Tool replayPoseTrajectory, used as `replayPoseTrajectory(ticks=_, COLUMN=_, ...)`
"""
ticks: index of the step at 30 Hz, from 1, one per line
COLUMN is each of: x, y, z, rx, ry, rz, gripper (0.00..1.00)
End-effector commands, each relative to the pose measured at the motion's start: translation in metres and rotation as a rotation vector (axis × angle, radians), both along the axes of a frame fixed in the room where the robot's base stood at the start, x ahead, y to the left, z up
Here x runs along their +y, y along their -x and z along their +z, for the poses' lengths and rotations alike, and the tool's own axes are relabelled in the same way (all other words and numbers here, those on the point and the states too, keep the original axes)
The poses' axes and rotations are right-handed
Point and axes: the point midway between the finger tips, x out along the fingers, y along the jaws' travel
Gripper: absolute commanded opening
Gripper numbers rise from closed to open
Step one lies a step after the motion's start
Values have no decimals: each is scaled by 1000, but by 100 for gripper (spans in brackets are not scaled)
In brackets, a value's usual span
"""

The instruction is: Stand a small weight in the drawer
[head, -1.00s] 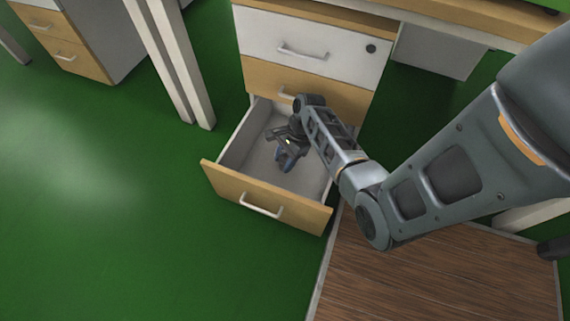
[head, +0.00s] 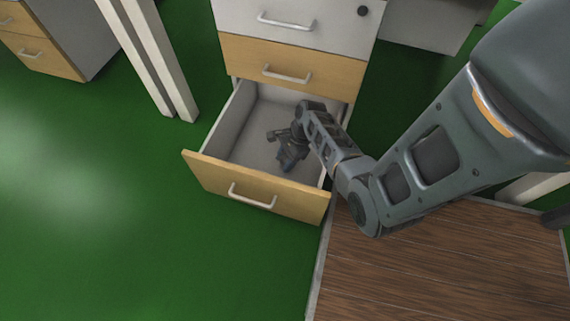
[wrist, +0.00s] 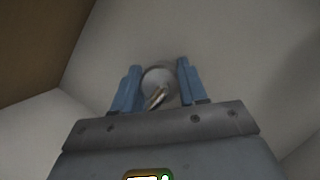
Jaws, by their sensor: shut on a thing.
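The bottom drawer (head: 228,172) of the cabinet is open, with a wooden front and a bare grey floor inside. My gripper (head: 288,160) is down inside the drawer, toward its right side. In the wrist view my gripper (wrist: 158,88) has its blue fingers shut on a small round metallic weight (wrist: 158,82) with a brass-coloured part on it. The weight is hidden by the gripper in the head view. I cannot tell whether its base touches the drawer floor.
The closed drawers (head: 290,62) of the cabinet are above the open one. A brown wood-grain surface (head: 430,265) lies at the lower right. A white table leg (head: 150,60) stands to the left. Green floor (head: 100,220) is clear at the left.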

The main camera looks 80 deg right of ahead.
Motion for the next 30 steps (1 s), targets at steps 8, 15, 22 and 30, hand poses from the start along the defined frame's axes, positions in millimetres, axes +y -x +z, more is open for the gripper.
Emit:
replayPoseTrajectory(ticks=8, x=-1, y=-1, z=-16, rx=-1, ry=2, rz=2, gripper=0)
replayPoseTrajectory(ticks=15, x=0, y=0, z=-19, rx=-1, ry=1, rz=2, gripper=44)
replayPoseTrajectory(ticks=22, x=0, y=0, z=-19, rx=-1, ry=1, rz=2, gripper=66)
replayPoseTrajectory(ticks=30, x=0, y=0, z=-18, rx=-1, ry=1, rz=2, gripper=68)
